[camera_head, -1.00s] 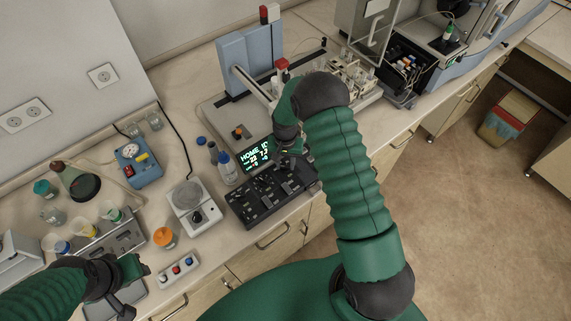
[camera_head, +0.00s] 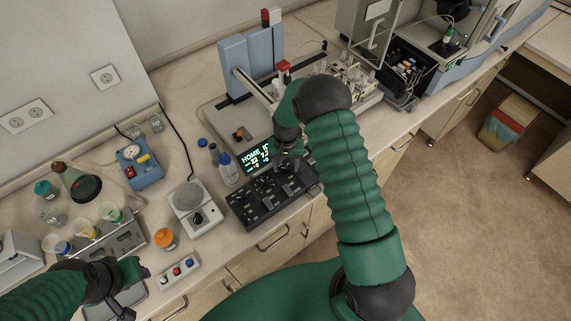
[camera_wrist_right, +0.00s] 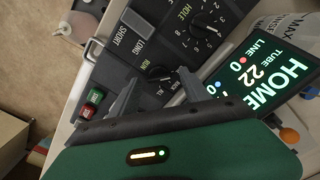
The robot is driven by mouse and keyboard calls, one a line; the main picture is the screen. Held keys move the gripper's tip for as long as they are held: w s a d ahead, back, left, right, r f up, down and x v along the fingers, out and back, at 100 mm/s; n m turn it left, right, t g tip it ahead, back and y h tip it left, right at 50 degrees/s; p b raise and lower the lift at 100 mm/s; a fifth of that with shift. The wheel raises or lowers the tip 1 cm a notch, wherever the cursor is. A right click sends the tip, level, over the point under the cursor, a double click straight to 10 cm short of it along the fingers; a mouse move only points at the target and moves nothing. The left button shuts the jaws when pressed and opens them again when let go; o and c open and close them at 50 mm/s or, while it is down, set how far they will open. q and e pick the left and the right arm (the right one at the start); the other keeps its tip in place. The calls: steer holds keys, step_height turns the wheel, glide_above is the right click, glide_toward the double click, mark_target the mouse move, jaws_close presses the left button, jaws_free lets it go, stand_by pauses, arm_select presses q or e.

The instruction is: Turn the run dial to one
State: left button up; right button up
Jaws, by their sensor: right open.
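The run dial (camera_wrist_right: 160,72) is a small black knob on the dark control panel (camera_wrist_right: 118,75), beside the word RUN, in the right wrist view. Its numerals are too small or covered to read. My right gripper (camera_wrist_right: 158,92) is open, its two grey fingers pointing at the panel on either side of the dial's line; I cannot tell whether they touch the dial. In the head view the panel (camera_head: 262,205) lies at the counter's front, and my right gripper (camera_head: 290,158) is over its far right part, mostly hidden by my arm. My left gripper (camera_head: 128,284) is at lower left, away from the panel.
A lit screen (camera_wrist_right: 262,78) reading HOME adjoins the panel. A larger HOLE dial (camera_wrist_right: 207,32) and red and green buttons (camera_wrist_right: 92,103) are close to the fingers. A scale-like device (camera_head: 188,200) and bottles (camera_head: 226,168) stand left of the panel.

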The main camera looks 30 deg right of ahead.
mark_target(286, 168)
steer(key=shift+w+r, duration=0.1)
step_height(286, 168, up, 16)
steer(key=b, duration=0.3)
steer(key=shift+r+b, duration=0.25)
steer(key=shift+b, duration=0.15)
